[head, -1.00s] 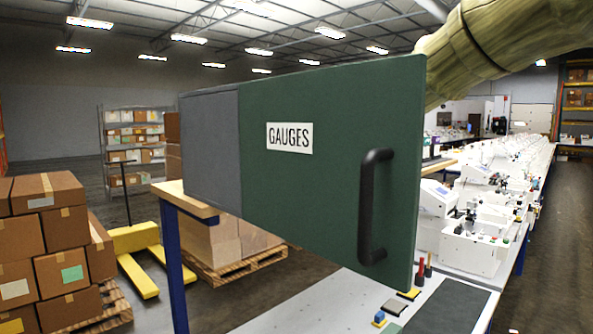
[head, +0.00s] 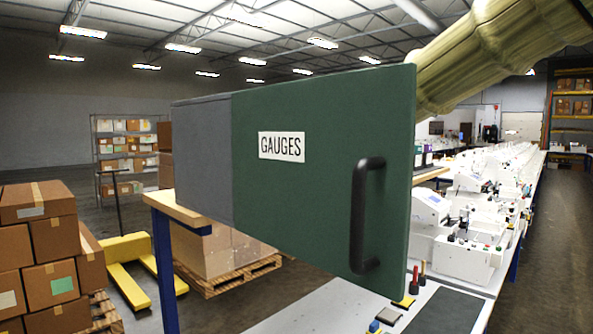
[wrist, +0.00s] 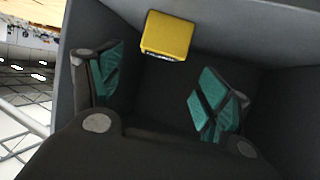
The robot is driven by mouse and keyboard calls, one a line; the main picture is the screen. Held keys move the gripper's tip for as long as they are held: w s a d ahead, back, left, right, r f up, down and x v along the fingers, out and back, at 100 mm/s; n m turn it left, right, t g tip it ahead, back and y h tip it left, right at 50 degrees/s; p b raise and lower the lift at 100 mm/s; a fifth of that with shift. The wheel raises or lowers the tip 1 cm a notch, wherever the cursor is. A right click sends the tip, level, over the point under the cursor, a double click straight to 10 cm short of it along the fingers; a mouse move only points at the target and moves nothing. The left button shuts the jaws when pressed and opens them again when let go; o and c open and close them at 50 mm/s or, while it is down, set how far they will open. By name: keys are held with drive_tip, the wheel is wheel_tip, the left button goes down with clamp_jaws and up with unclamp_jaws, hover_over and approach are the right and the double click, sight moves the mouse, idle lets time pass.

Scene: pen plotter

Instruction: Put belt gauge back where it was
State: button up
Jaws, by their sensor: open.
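A grey cabinet (head: 203,157) has a dark green front (head: 300,210) marked GAUGES, with a black handle (head: 362,215). In the wrist view, my gripper (wrist: 160,70) is inside a dark grey compartment (wrist: 285,95), its teal-padded fingers spread apart with nothing between them. A yellow block (wrist: 167,36), which looks like the belt gauge, sits beyond the fingertips against the compartment's inner surface. It is apart from both fingers. In the head view the cabinet hides my gripper and the yellow block; only my arm shows behind it.
A pale bench (head: 320,312) with a dark mat (head: 445,312) and small coloured items lies below the cabinet. White machines (head: 465,258) line the bench at right. Stacked cartons (head: 45,245) and a yellow pallet jack (head: 128,285) stand at left. The compartment walls are close around my gripper.

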drive_tip(key=shift+s+d+r+p, duration=0.15)
drive_tip(key=shift+s+r+p, duration=0.35)
drive_tip(key=shift+p, duration=0.25)
drive_tip(key=shift+f+p, duration=0.1)
drive_tip(key=shift+p, duration=0.7)
drive_tip(key=shift+d+p, duration=0.1)
drive_tip(key=shift+p, duration=0.3)
drive_tip(key=p, duration=0.2)
drive_tip(key=s+p, duration=0.1)
drive_tip(key=shift+s+d+r+p, duration=0.2)
drive_tip(key=shift+r+p, duration=0.1)
drive_tip(key=shift+p, duration=0.1)
drive_tip(key=shift+s+d+p, duration=0.15)
drive_tip(key=shift+s+p, duration=0.15)
drive_tip(key=shift+p, duration=0.35)
